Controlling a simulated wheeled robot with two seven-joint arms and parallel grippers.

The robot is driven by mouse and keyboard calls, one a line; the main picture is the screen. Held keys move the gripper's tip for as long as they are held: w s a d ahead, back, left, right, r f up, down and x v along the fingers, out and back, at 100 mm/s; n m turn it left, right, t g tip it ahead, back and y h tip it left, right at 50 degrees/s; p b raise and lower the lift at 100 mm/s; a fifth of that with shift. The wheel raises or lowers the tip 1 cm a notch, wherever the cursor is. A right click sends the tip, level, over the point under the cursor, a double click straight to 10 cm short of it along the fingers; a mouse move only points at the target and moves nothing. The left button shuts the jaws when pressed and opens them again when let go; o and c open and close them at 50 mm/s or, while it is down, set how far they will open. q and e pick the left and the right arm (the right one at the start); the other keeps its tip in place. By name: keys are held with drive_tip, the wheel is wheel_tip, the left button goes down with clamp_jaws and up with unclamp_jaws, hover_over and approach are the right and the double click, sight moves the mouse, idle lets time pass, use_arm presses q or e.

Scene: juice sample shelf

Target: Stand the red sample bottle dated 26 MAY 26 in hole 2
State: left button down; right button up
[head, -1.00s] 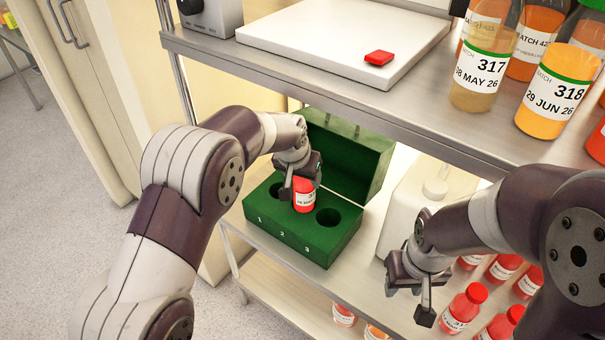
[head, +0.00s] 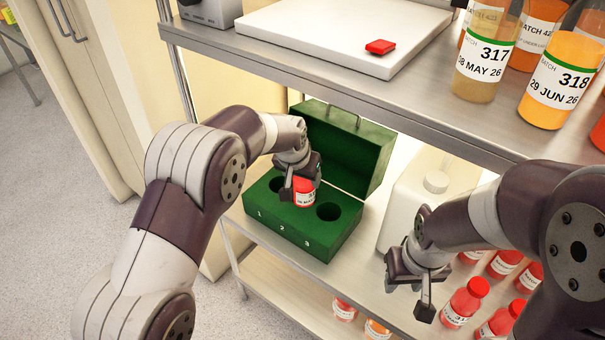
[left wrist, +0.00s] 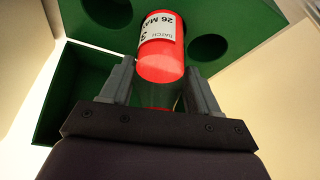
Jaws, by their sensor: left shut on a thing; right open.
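The red sample bottle (head: 304,194) is held in my left gripper (head: 301,183), over the middle of the green box (head: 290,240). In the left wrist view the bottle (left wrist: 163,55) sits between the two fingers, and its label reads "26 MA". The box has holes numbered 1, 2 and 3. Hole 1 (head: 277,185) and hole 3 (head: 328,211) look empty; hole 2 is hidden behind the bottle. I cannot tell whether the bottle's base is inside hole 2. My right gripper (head: 405,290) is open and empty, right of the box.
The green lid (head: 335,150) stands open behind the holes. A white jug (head: 420,200) stands right of the box. Several red bottles (head: 463,303) stand at lower right. The upper shelf (head: 330,85) overhangs the box and carries a white board (head: 345,35) and juice bottles (head: 487,55).

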sight(302, 185)
idle(0.3)
use_arm(q)
drive_tip(key=shift+f+b, duration=0.45)
drive_tip(key=shift+f, duration=1.2)
idle(0.3)
drive_tip(key=shift+c, duration=0.8)
unclamp_jaws()
